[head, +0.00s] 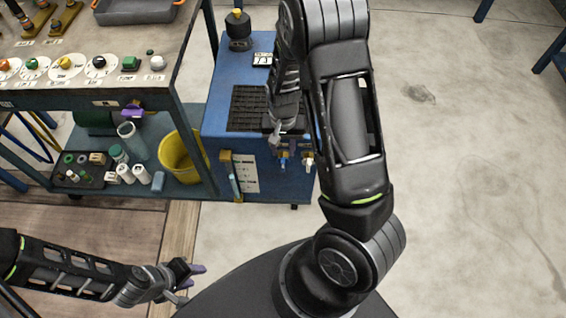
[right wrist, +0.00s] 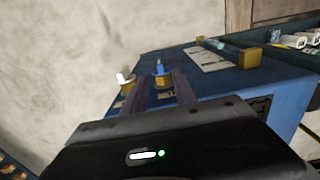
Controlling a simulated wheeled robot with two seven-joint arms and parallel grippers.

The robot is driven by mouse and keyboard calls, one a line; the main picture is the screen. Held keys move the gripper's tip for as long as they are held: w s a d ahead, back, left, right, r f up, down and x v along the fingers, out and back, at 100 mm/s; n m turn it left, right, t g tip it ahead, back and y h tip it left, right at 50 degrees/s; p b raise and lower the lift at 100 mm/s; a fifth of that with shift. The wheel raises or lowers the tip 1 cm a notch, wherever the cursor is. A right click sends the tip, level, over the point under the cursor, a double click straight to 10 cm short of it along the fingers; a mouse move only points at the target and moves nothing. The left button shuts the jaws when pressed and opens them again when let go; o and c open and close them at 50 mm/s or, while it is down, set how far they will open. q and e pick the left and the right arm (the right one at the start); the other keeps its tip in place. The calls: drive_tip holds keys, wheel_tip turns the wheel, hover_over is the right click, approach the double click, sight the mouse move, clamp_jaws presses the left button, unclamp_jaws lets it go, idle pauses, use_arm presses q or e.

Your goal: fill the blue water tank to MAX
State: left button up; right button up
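The blue water tank (head: 222,95) is a blue cabinet beside the workbench, with a black grille and a black cap with a yellow knob (head: 238,22) on top. On its front are a white label plate (head: 245,172), an upright tube (head: 235,187) and two small valves, one blue-handled (right wrist: 159,68) and one white-handled (right wrist: 123,78). The water level is too small to read. My right gripper (right wrist: 161,88) is open, its dark fingers apart and pointing at the blue-handled valve; contact cannot be told. My left gripper (head: 194,275) is low at left, away from the tank; its opening is unclear.
A workbench (head: 110,97) with coloured knobs stands left of the tank. Its lower shelf holds a yellow bucket (head: 178,158), a clear cylinder (head: 132,139) and a black tray (head: 82,180) of small parts. The floor (head: 460,150) at right is clear.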

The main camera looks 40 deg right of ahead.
sight(283, 161)
drive_tip(key=shift+f+b, duration=0.5)
drive_tip(key=shift+f, duration=3.45)
drive_tip(key=shift+c, duration=0.3)
clamp_jaws()
